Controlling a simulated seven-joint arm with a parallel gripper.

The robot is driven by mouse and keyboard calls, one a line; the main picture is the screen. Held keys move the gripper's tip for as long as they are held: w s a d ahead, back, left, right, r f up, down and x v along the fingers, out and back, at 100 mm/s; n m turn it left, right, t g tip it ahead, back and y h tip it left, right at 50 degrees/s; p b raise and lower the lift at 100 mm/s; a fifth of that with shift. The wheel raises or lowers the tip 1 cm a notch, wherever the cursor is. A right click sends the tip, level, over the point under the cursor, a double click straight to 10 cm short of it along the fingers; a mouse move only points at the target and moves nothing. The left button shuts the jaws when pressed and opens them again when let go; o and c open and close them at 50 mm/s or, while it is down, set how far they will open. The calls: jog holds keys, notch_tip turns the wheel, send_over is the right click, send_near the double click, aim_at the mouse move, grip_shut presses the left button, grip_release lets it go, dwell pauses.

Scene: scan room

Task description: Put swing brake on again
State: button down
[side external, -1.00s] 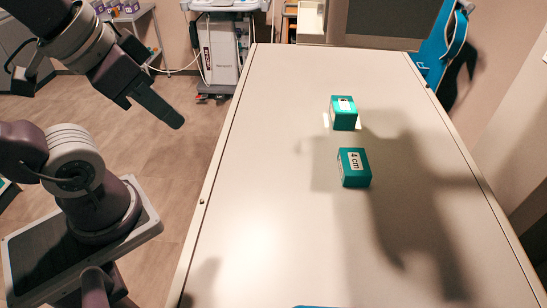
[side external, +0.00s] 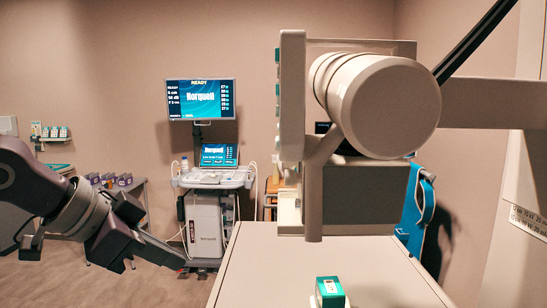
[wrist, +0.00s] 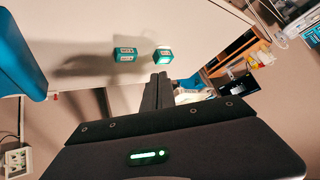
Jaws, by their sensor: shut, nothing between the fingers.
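No part is marked as the swing brake, and I cannot tell which one it is. A beige machine head with a large round cylinder (side external: 390,108) stands over the far end of the table. A black bar (side external: 475,42) slants up to the right behind the cylinder, and a beige arm (side external: 490,103) runs off to the right. My gripper (side external: 180,262) is at the lower left, beside the table, well apart from the machine head and touching nothing. In the wrist view its dark fingers (wrist: 157,90) are together and empty.
The table (side external: 270,270) bears a teal block (side external: 330,291); the wrist view shows two teal blocks, left (wrist: 125,54) and right (wrist: 163,56). An ultrasound cart (side external: 208,225) with a lit screen (side external: 200,99) stands behind my gripper. A blue apron (side external: 417,208) hangs at the right.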

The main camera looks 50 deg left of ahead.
aim_at(277, 143)
jog(key=w+a+r+m+t, duration=0.1)
jog(key=w+r+m+t, duration=0.1)
jog(key=r, duration=0.6)
jog(key=w+a+r+m+t, duration=0.2)
jog(key=w+r+t, duration=0.3)
jog(key=r, duration=0.3)
jog(key=shift+m+h, duration=0.4)
jog(key=shift+m, duration=0.2)
jog(key=w+d, duration=0.6)
jog(key=shift+w+d, duration=0.15)
dwell(0.8)
jog(key=shift+w+d, duration=0.2)
jog(key=shift+w+d, duration=0.3)
dwell(0.7)
jog(key=shift+s+a, duration=0.6)
